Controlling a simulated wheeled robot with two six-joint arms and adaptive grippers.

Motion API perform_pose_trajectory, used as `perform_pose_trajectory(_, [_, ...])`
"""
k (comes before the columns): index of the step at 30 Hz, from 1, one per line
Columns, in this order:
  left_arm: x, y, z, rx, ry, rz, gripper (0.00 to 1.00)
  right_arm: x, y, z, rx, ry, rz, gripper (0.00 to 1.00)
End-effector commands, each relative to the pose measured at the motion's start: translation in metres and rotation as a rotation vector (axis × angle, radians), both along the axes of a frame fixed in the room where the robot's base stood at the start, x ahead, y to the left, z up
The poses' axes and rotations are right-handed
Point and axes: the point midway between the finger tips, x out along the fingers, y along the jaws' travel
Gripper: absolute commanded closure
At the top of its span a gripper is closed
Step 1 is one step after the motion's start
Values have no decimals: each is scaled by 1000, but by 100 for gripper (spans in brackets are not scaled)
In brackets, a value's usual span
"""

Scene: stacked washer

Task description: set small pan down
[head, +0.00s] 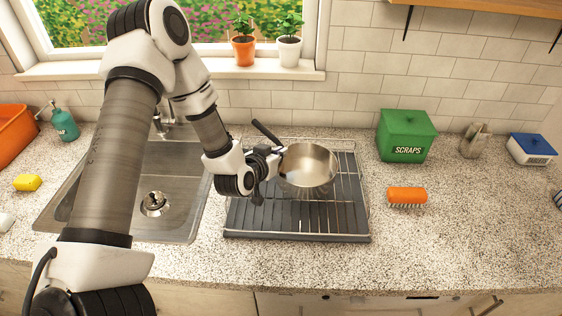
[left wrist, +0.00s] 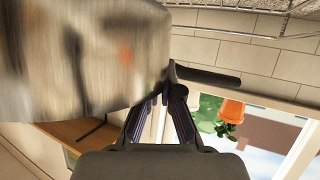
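The small pan (head: 308,166) is silver with a dark handle (head: 267,132). In the head view it is over the dish rack (head: 295,238), its open side facing up. I cannot tell whether its base touches the rack. My left gripper (head: 274,160) is at the pan's left side, its fingers closed where the handle meets the body. In the left wrist view the pan (left wrist: 85,55) fills the upper left, its handle (left wrist: 208,76) points right, and the fingers (left wrist: 166,98) meet at its edge. My right gripper is not in view.
A steel sink (head: 180,215) is left of the rack. A green scraps box (head: 405,138) and an orange brush (head: 407,195) stand to the right. Two potted plants (head: 244,50) are on the window sill. The counter at front right is clear.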

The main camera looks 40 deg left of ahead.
Motion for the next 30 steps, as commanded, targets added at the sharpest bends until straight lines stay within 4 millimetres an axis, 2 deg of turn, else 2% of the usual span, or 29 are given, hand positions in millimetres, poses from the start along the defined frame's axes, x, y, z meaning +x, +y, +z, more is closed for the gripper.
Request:
perform_pose_trajectory(1, [8, -3, 2, 4, -3, -4, 100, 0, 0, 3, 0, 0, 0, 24])
perform_pose_trajectory(7, [6, -1, -32, 2, 1, -1, 100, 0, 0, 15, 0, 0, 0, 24])
perform_pose_trajectory(19, [6, -1, -41, 0, -2, -1, 100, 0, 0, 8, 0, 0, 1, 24])
perform_pose_trajectory(20, [6, -1, -41, 0, 0, 0, 91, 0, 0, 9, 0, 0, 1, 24])
perform_pose_trajectory(21, [6, -1, -40, 0, 1, 0, 76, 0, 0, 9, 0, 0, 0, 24])
perform_pose_trajectory(22, [6, -1, -40, 0, 1, 0, 69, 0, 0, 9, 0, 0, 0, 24])
perform_pose_trajectory(30, [6, -1, -40, 0, 0, 0, 69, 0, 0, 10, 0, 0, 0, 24])
